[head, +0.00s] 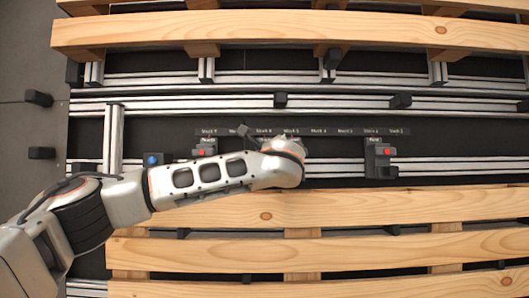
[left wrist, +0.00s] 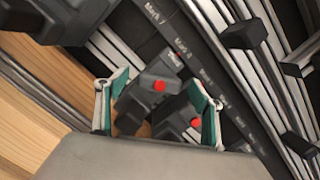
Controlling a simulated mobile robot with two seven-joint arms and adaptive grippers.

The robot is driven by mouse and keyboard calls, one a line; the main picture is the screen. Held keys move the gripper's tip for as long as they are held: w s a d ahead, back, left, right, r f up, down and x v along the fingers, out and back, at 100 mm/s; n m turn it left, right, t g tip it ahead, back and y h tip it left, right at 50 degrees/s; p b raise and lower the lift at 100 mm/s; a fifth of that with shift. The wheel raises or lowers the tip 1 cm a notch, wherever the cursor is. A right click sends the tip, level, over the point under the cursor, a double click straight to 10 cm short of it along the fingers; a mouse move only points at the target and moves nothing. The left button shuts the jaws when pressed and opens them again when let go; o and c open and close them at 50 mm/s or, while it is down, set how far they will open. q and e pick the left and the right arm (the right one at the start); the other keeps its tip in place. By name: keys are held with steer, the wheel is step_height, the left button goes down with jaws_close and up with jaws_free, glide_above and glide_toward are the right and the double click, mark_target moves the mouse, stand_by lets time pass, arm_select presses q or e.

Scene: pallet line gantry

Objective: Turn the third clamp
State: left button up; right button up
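My left arm reaches in from the left over the rail, and its wrist hides the gripper and whatever lies beneath it in the head view. In the left wrist view my left gripper (left wrist: 158,88) is open, with teal-lined fingers spread on either side of a dark grey clamp with a red dot (left wrist: 153,72). I cannot tell whether the fingers touch it. A second red-dotted part (left wrist: 176,128) lies close by, partly behind the right finger. In the head view one red-dotted clamp (head: 204,148) sits left of the wrist and another (head: 379,160) sits to the right. My right gripper is not in view.
A black label strip (head: 330,131) with "Mark" labels runs behind the clamps. A blue-dotted block (head: 152,160) sits at the rail's left. Wooden pallets lie at the back (head: 290,32) and front (head: 340,207). Black blocks (head: 400,100) stand on the rear rails.

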arm_select(q)
steer(key=c, duration=0.8)
steer(key=shift+n, duration=0.8)
steer(key=o, duration=1.1)
steer(key=v, duration=1.2)
